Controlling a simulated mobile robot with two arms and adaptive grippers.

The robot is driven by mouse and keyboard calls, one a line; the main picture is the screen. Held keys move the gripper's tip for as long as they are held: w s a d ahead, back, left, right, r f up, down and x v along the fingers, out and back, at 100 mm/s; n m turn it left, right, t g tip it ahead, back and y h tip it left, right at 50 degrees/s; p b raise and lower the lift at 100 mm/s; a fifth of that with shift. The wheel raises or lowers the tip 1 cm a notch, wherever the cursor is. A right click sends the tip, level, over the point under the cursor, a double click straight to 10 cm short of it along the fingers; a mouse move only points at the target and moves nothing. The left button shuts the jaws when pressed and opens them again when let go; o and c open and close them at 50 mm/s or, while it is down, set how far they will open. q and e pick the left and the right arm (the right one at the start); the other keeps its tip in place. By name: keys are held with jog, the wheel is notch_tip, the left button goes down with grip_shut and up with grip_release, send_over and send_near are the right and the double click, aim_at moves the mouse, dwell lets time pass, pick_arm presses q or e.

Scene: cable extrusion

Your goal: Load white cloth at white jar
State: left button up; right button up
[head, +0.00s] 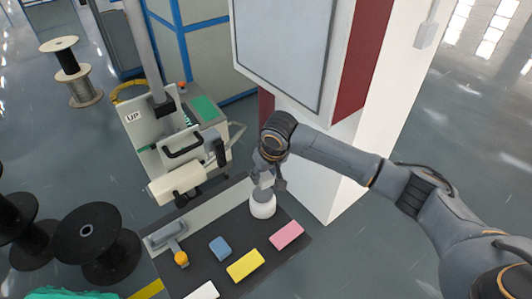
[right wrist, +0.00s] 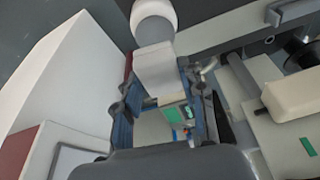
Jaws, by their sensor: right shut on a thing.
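My right gripper (head: 266,182) is above the white jar (head: 262,206), which stands upright at the back edge of the dark mat. The gripper is shut on a pale, flat piece that looks like the white cloth (right wrist: 154,70). In the right wrist view this piece reaches from the fingers toward the round white jar (right wrist: 153,20). Its far end overlaps the jar in the picture; I cannot tell whether they touch. Another white flat piece (head: 204,291) lies at the mat's front edge, partly cut off by the frame. My left gripper is not in view.
On the dark mat (head: 215,270) lie a blue block (head: 220,248), a yellow one (head: 246,265) and a pink one (head: 286,235). A grey tool with an orange knob (head: 181,259) is at left. A machine (head: 175,150) stands behind, and a white pillar (head: 372,100) rises close to my right arm.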

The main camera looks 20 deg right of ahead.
aim_at(265, 174)
jog(key=shift+w+f+p, duration=0.1)
jog(key=shift+w+p, duration=0.35)
jog(key=shift+p, duration=0.15)
jog(key=shift+w+f, duration=0.1)
jog(key=shift+f, duration=0.15)
jog(key=shift+f+n+b, duration=0.3)
jog(key=shift+f+b, duration=0.6)
jog(key=shift+f, duration=0.3)
notch_tip(265, 174, down, 4)
jog(key=b, duration=0.4)
jog(key=shift+r+b, duration=0.15)
jog(key=shift+b, duration=0.15)
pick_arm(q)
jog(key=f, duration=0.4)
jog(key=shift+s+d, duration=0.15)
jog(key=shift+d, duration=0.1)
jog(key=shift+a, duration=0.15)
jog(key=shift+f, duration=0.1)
pick_arm(e)
jog(key=shift+f, duration=0.45)
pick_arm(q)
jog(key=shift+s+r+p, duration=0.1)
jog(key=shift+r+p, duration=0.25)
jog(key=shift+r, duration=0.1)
pick_arm(e)
jog(key=shift+f, duration=0.1)
